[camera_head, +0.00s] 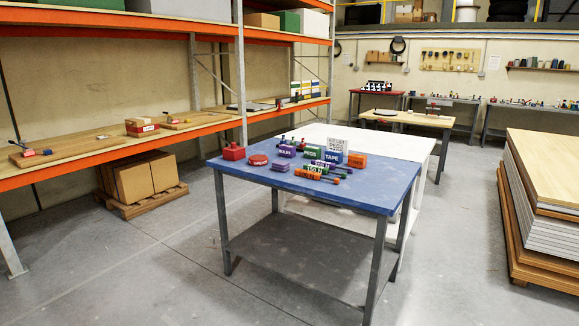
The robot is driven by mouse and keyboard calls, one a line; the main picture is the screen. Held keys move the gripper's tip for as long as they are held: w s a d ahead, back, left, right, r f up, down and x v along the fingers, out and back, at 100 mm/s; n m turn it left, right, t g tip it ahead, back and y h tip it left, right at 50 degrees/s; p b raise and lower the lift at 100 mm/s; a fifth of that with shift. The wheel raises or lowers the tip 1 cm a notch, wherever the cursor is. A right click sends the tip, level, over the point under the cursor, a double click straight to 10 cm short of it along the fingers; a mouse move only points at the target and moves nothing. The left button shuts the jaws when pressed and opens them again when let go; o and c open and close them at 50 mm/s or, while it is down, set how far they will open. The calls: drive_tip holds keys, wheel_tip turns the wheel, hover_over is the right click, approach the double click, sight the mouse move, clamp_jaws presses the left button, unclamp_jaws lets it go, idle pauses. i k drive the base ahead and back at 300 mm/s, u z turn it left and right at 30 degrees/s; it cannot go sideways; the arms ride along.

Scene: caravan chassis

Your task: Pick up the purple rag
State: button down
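A small purple folded item (280,166), which looks like the rag, lies on the blue-topped table (352,196) near its left middle. A purple box (287,151) with white lettering stands just behind it; the lettering is too small to read surely. My gripper is not in view.
Around the purple item are a red box (233,152), a round red tin (258,160), green, blue and orange boxes, and several cylinders. A white table (405,141) adjoins behind. Orange shelving (75,166) stands left, stacked panels (545,205) right. The front floor (150,275) is clear.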

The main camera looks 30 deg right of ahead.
sight(279, 165)
drive_tip(key=z, duration=0.4)
drive_tip(key=i, duration=1.25)
drive_tip(key=u, duration=0.85)
drive_tip(key=i, duration=1.9)
drive_tip(key=z, duration=0.25)
